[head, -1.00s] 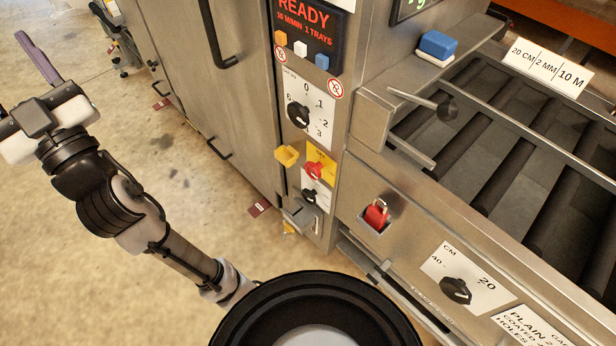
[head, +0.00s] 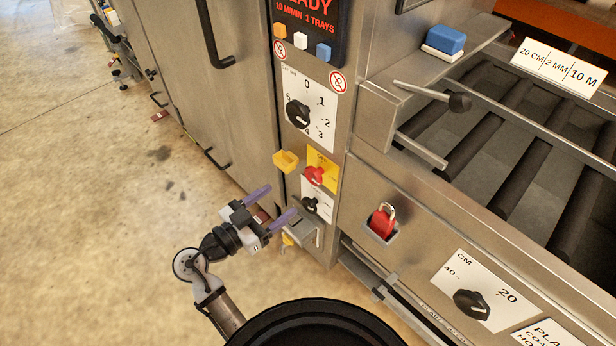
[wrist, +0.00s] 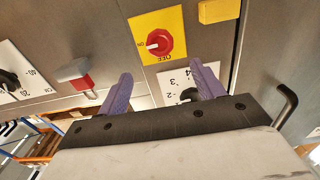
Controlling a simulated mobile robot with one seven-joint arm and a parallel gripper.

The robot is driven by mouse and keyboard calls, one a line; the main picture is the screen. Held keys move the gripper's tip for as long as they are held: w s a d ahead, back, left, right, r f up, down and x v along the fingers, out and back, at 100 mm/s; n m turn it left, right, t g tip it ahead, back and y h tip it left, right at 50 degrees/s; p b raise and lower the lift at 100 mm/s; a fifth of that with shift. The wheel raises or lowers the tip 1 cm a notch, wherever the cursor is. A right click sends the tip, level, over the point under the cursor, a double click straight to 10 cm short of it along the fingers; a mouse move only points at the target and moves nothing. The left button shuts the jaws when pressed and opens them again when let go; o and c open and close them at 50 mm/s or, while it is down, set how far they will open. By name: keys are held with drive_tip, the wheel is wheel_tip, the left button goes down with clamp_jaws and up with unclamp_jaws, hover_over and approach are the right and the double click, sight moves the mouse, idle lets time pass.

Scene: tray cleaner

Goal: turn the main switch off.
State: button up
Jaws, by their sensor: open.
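The main switch is a red knob (head: 314,175) on a yellow plate (head: 325,160) marked OFF, on the machine's front post. In the wrist view the red knob (wrist: 159,43) appears upside down, and its pale mark points left, towards the ON label. The word OFF is below it there. My gripper (head: 283,199) is open and empty, with two purple fingers spread apart. It is to the lower left of the knob in the head view. In the wrist view the knob lies beyond the gap between the fingertips (wrist: 161,69), with no contact visible.
A yellow block (head: 286,161) juts out beside the switch. A numbered dial (head: 299,113) is above it and a small black knob (head: 310,205) below. A red padlock (head: 382,222) hangs to the right. The floor (head: 80,200) at left is clear.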

sight(311, 177)
drive_tip(key=p+x, duration=0.2)
drive_tip(key=x, duration=0.8)
drive_tip(key=shift+w+d, duration=0.2)
drive_tip(key=shift+w, duration=0.15)
drive_tip(key=c, duration=1)
drive_tip(key=shift+o, duration=0.2)
